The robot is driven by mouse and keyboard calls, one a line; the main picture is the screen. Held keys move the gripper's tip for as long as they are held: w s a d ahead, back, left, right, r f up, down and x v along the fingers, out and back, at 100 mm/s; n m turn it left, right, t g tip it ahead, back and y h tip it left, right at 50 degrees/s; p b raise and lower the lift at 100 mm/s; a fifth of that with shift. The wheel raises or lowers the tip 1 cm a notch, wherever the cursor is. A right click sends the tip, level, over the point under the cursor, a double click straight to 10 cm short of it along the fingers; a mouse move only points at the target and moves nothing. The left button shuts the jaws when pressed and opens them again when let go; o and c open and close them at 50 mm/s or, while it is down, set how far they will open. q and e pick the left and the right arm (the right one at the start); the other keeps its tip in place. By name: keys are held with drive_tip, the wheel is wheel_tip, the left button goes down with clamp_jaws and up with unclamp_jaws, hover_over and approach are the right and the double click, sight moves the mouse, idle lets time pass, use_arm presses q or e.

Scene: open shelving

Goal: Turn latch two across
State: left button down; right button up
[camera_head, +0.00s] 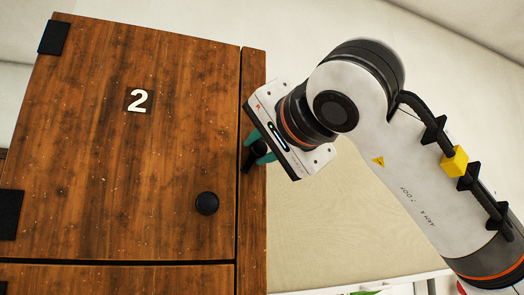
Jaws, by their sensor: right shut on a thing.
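The brown wooden door marked with a white "2" (138,100) is closed and fills the left of the head view. Latch two (248,161) is a small black piece on the wooden post just right of the door's edge. It is tilted, with its lower end pointing down and slightly left, close to the door gap. My right gripper (262,151) comes in from the right, its teal fingers shut on the latch; they hide part of it. My left gripper is not in view.
A round black knob (207,203) sticks out from the door's lower right. Black hinges (53,37) are on the door's left edge. Another wooden panel (120,279) lies below. The pale wall (350,225) right of the post is clear, with white shelving at the bottom right.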

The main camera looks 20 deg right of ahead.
drive_tip(key=m+b, duration=0.2)
drive_tip(key=m, duration=0.1)
drive_tip(key=shift+a+f, duration=0.1)
drive_tip(key=shift+f, duration=0.25)
drive_tip(key=m+b, duration=0.2)
drive_tip(key=m, duration=0.2)
drive_tip(key=m+b, duration=0.1)
drive_tip(key=m, duration=0.2)
drive_tip(key=m+b, duration=0.2)
drive_tip(key=m, duration=0.1)
drive_tip(key=shift+m+t+h, duration=0.3)
drive_tip(key=shift+m+h, duration=0.1)
drive_tip(key=shift+o, duration=0.8)
drive_tip(key=m+b, duration=0.1)
drive_tip(key=m, duration=0.1)
drive_tip(key=shift+a+r+m, duration=0.1)
drive_tip(key=shift+m, duration=0.2)
drive_tip(key=shift+o, duration=0.2)
drive_tip(key=shift+m, duration=0.4)
drive_tip(key=shift+r, duration=0.15)
drive_tip(key=o, duration=0.7)
drive_tip(key=shift+o, duration=0.4)
drive_tip(key=shift+d, duration=0.2)
